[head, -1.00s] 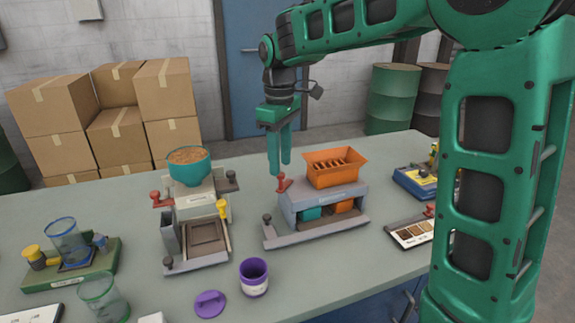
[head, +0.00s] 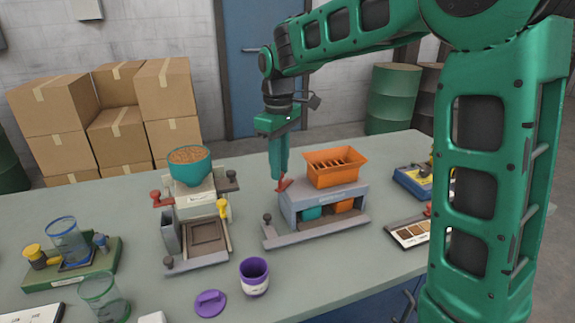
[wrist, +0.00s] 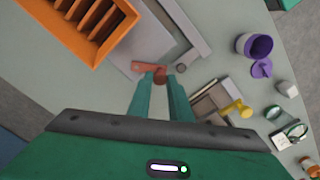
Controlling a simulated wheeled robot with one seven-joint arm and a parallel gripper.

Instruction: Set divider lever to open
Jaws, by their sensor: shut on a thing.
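The divider (head: 292,208) is a grey box with an orange slotted hopper (head: 336,168) on top and teal and orange bins in its front. Its red lever (head: 284,184) stands at the left end of the box top. My gripper (head: 279,176) points down at the lever, with its green fingers closed together on it. In the wrist view the red lever (wrist: 150,67) shows at the fingertips (wrist: 161,77), partly hidden by them. The orange hopper (wrist: 75,50) lies to the upper left there.
Left of the divider stands a filler with a teal bowl (head: 190,172) of grain and a yellow lever (head: 222,207). A purple cup (head: 254,284) and purple lid (head: 210,303) lie in front. A blue device (head: 415,182) stands to the right. Bare table lies between.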

